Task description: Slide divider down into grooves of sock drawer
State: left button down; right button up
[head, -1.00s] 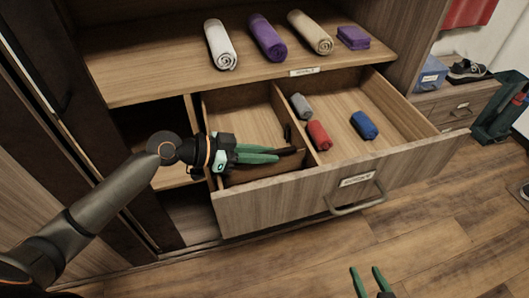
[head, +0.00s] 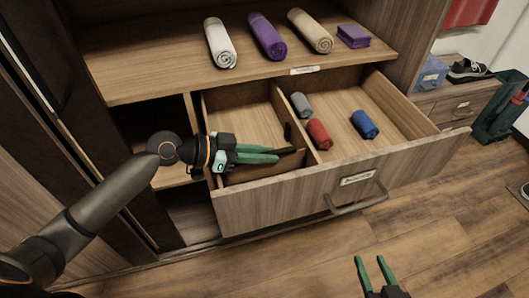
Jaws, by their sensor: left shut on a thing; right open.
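The sock drawer (head: 340,187) is pulled out, with a fixed lengthwise partition (head: 281,108) inside. A dark slot-like mark (head: 287,132) shows on the partition's left face. My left gripper (head: 288,153) is over the front of the left compartment, shut on what looks like the brown divider (head: 265,170). The divider spans crosswise close behind the drawer front, partly hidden by the fingers. I cannot tell whether its ends sit in grooves. My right gripper (head: 374,263) is open and empty, low in front of the drawer, above the floor.
Grey (head: 301,105), red (head: 319,134) and blue (head: 365,124) rolls lie right of the partition. Several rolled towels (head: 267,37) and a folded purple cloth (head: 353,36) rest on the shelf above. The drawer handle (head: 358,203) juts forward. Floor in front is clear.

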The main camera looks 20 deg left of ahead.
jog(key=shift+w+r, duration=0.1)
jog(key=shift+r, duration=0.1)
pick_arm(q)
jog(key=shift+f, duration=0.1)
pick_arm(e)
jog(key=shift+w+r, duration=0.15)
jog(key=shift+r, duration=0.1)
jog(key=shift+w+r, duration=0.1)
jog(key=shift+r, duration=0.1)
pick_arm(q)
jog(key=shift+f, duration=0.15)
pick_arm(e)
jog(key=shift+w+r+t, duration=0.4)
jog(key=shift+r+t, duration=0.2)
jog(key=shift+r, duration=0.15)
pick_arm(q)
jog(key=shift+b, duration=0.3)
pick_arm(e)
jog(key=shift+r, duration=0.2)
pick_arm(q)
jog(key=c, duration=0.8)
grip_release()
jog(key=shift+o, duration=0.2)
